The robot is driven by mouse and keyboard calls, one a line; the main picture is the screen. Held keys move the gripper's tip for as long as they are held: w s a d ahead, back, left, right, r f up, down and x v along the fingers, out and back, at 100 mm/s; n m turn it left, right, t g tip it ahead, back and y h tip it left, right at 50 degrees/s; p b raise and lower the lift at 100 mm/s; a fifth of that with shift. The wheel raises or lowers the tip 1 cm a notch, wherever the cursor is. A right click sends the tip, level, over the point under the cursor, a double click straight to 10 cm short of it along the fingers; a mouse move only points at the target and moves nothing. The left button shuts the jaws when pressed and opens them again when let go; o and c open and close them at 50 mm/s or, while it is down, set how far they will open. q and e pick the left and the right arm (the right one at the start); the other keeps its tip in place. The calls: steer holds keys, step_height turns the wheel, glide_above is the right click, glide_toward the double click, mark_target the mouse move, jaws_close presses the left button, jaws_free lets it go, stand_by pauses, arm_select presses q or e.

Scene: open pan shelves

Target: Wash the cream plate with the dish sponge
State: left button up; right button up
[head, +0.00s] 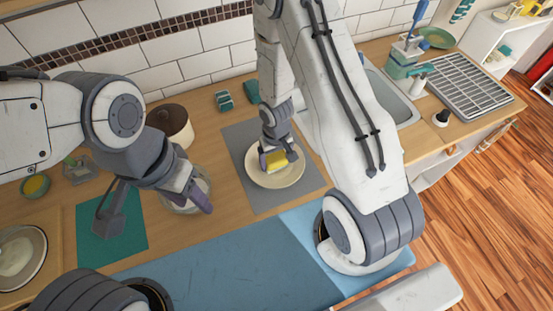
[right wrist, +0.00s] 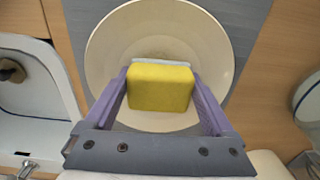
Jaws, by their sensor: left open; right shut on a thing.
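The cream plate (head: 284,178) lies on a grey mat (head: 255,196) on the counter. The yellow dish sponge (head: 275,160) is in my right gripper (head: 278,159), over the plate's inner area. In the right wrist view the sponge (right wrist: 160,87) sits between the two purple fingers, with the plate (right wrist: 115,60) behind it. I cannot tell whether the sponge touches the plate. My left gripper (head: 155,213) is open and empty, over the counter to the left of the grey mat, its fingers spread near a glass bowl (head: 190,200).
The sink (head: 395,98) and a drying rack (head: 470,85) are to the right. A brown-lidded jar (head: 172,124) and teal blocks (head: 224,100) stand behind. A teal mat (head: 112,230) lies below my left gripper. A small bowl (head: 36,186) is at the far left.

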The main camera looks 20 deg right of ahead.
mark_target(281, 175)
steer(key=shift+s+f+b, duration=0.2)
steer(key=shift+s+b, duration=0.55)
steer(key=shift+b, duration=0.45)
steer(key=shift+s+b, duration=0.95)
steer(key=shift+r+p, duration=0.25)
steer(key=shift+p, duration=0.05)
steer(key=shift+s+r, duration=0.1)
steer(key=shift+r, duration=0.1)
steer(key=shift+w+r+p, duration=0.2)
steer(key=shift+w+p, duration=0.55)
steer(key=shift+p, duration=0.35)
steer(key=w+p, duration=0.2)
steer(key=shift+w+p, duration=0.1)
steer(key=shift+p, duration=0.3)
steer(key=shift+w+f, duration=0.15)
steer(key=shift+w, duration=0.1)
